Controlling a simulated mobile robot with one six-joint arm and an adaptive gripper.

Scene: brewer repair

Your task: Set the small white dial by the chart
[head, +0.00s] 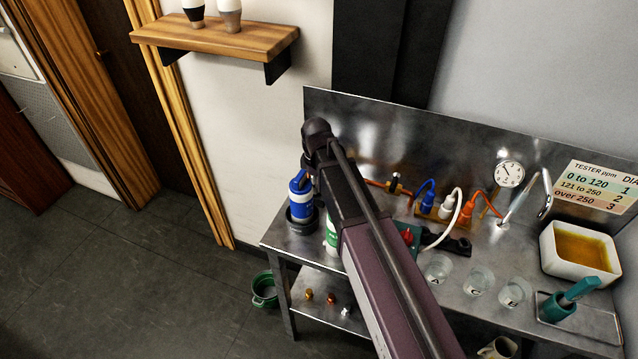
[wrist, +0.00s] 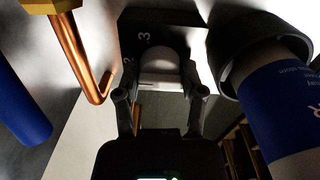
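The small white dial (wrist: 161,72) sits on a black plate in the wrist view, with the numerals 2 and 3 on the plate to its left. My gripper (wrist: 160,96) points at it with its two fingers apart, one on each side of the dial's near end. I cannot tell whether either finger touches it. In the head view my arm hides the dial and the gripper. The chart (head: 599,187) on the back panel reads "TESTER ppm" and "DIA", cut off: 0 to 120 is 1, 121 to 250 is 2, over 250 is 3.
A blue-and-white cartridge (wrist: 278,110) in a black cap is close right of my gripper. A copper pipe (wrist: 88,55) is close on the left. On the steel bench stand lettered glasses (head: 478,280), a white tub (head: 553,258) of amber liquid and a teal-handled tool (head: 567,300).

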